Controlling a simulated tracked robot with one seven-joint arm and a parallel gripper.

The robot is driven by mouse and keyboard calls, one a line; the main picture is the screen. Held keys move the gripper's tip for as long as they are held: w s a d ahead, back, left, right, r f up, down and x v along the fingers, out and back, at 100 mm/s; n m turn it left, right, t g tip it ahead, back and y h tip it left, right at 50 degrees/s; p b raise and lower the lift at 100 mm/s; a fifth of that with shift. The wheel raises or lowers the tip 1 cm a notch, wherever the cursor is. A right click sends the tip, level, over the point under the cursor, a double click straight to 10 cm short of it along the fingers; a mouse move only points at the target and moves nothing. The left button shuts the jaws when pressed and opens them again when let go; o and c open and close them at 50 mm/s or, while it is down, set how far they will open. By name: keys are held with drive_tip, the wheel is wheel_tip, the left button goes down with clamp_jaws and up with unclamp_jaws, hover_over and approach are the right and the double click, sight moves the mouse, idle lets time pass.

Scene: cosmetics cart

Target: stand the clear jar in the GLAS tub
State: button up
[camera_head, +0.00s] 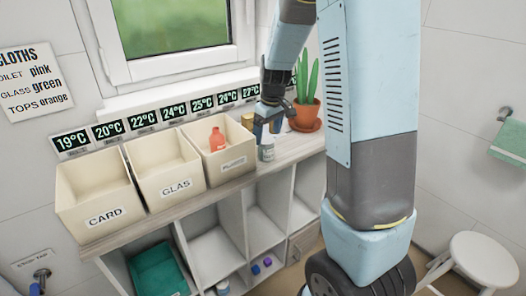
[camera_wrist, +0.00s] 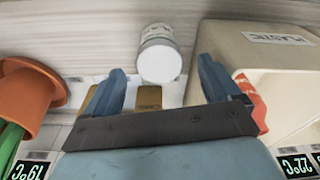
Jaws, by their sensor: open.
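The jar (camera_head: 267,149), pale and glassy with a label and a white end, stands on the counter just right of the PLASTIC tub. In the wrist view the jar (camera_wrist: 160,52) is just beyond the fingertips, centred between them, with no finger touching it that I can see. My gripper (camera_head: 268,121) is open and empty above the jar; its two blue fingers (camera_wrist: 163,78) show in the wrist view. The GLAS tub (camera_head: 170,184) is the cream middle one of three, its inside looking empty.
The CARD tub (camera_head: 98,213) is left of it. The PLASTIC tub (camera_head: 229,171) holds a red bottle (camera_head: 217,139) and stands close beside my gripper. A potted cactus (camera_head: 306,104) is to the right. Gold items (camera_wrist: 150,97) lie near the jar. Shelves are below.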

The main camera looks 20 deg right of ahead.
sight(266, 140)
drive_tip(key=shift+w+a+f, duration=0.1)
drive_tip(key=shift+w+f, duration=0.05)
drive_tip(key=shift+f, duration=1.4)
drive_tip(key=shift+w+a+f, duration=0.1)
drive_tip(key=shift+w+f, duration=0.05)
drive_tip(key=shift+f, duration=1.35)
drive_tip(key=shift+c, duration=0.3)
drive_tip(key=c, duration=1.2)
drive_tip(key=shift+r, duration=0.15)
